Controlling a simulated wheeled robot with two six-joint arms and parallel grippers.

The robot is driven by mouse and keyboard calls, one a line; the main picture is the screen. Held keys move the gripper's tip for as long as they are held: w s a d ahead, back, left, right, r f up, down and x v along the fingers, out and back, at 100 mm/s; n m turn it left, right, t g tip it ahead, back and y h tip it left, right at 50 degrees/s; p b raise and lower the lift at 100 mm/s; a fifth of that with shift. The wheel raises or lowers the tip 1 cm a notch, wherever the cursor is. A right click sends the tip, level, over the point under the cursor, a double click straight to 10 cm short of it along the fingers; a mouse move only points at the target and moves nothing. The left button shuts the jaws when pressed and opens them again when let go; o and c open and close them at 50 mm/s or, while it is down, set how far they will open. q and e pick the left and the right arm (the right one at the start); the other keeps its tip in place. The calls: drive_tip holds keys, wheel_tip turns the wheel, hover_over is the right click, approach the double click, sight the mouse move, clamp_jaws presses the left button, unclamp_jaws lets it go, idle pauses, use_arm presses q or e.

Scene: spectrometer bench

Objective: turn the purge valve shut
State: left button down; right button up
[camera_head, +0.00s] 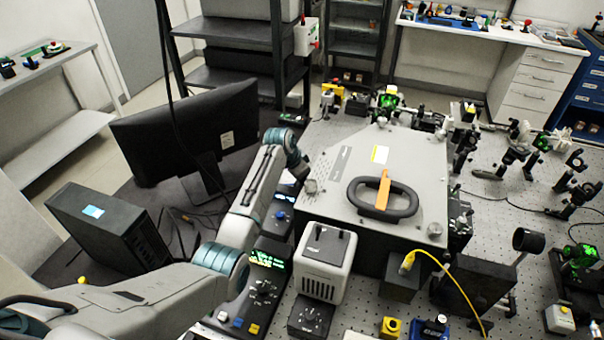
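I cannot tell for sure which part is the purge valve. A small blue knob (280,215) sits on a dark module left of the large grey instrument box (345,165). A black loop handle (372,212) with an orange strip (398,191) across it is on the box lid. My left arm reaches from the lower left to the box's left edge. Its wrist (289,150) bends down there, above and beyond the blue knob. The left fingers cannot be made out, so their opening and any contact are unclear. My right gripper is not in view.
A black monitor (190,130) and a dark computer case (110,230) stand left of the arm. A grey vented unit (325,262) stands in front of the box. A yellow cable (455,285) runs at the lower right. Optics crowd the perforated bench on the right.

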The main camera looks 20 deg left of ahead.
use_arm(q)
drive_tip(key=shift+w+r+n, duration=0.1)
drive_tip(key=shift+r+n, duration=0.1)
drive_tip(key=shift+n, duration=0.3)
drive_tip(key=c, duration=1.3)
unclamp_jaws()
drive_tip(key=shift+c, duration=0.2)
drive_tip(key=shift+f, duration=0.1)
drive_tip(key=b+v, duration=0.3)
drive_tip(key=v, duration=0.8)
drive_tip(key=shift+s+d, duration=0.15)
drive_tip(key=shift+s, duration=0.05)
drive_tip(key=shift+f, duration=0.1)
